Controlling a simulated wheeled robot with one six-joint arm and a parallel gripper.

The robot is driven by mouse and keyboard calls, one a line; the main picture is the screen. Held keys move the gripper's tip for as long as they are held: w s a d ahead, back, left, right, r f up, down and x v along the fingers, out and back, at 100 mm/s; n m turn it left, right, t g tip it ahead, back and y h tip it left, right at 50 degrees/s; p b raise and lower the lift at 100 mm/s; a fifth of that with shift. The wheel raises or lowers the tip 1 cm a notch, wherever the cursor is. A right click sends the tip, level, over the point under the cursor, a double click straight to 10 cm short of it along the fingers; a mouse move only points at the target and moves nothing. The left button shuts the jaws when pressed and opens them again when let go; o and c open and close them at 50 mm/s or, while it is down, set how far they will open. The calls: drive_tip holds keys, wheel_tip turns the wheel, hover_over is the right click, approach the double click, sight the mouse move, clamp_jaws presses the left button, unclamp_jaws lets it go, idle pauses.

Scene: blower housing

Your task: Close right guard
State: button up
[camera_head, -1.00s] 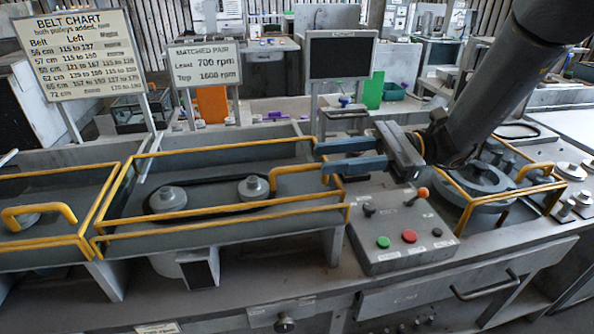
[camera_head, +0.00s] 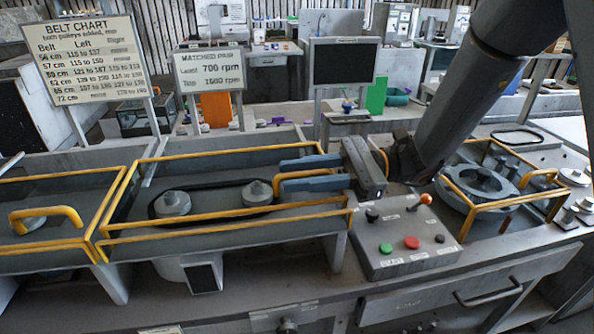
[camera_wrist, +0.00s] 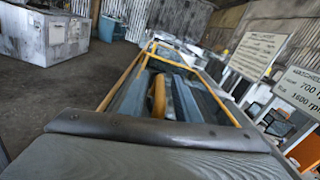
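The middle guard is a yellow-edged frame (camera_head: 210,233) over a belt and two grey pulleys, with a curved yellow handle (camera_head: 274,184) at its right end. My gripper (camera_head: 281,174) is at that handle with its two blue-grey fingers apart. In the wrist view the handle (camera_wrist: 158,95) shows between the fingers; I cannot tell if they touch it. Another yellow-edged guard (camera_head: 497,207) with a handle (camera_head: 541,177) is over the round grey housing at the right. The pictures do not make clear which one is the right guard.
A control box (camera_head: 402,240) with green and red buttons and an orange-tipped lever stands just right of the middle guard. A third guard with a yellow handle (camera_head: 45,215) is at the left. A belt chart sign (camera_head: 88,60) and an rpm sign (camera_head: 209,70) stand behind.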

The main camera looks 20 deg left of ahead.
drive_tip(key=shift+s+a, duration=0.15)
drive_tip(key=shift+c, duration=0.4)
clamp_jaws()
drive_tip(key=shift+s+d+p, duration=0.35)
drive_tip(key=shift+s, duration=0.25)
drive_tip(key=shift+s+d+p, duration=0.3)
drive_tip(key=shift+s+p, duration=0.05)
drive_tip(key=shift+s, duration=0.2)
drive_tip(key=shift+o, duration=0.4)
unclamp_jaws()
drive_tip(key=shift+d, duration=0.1)
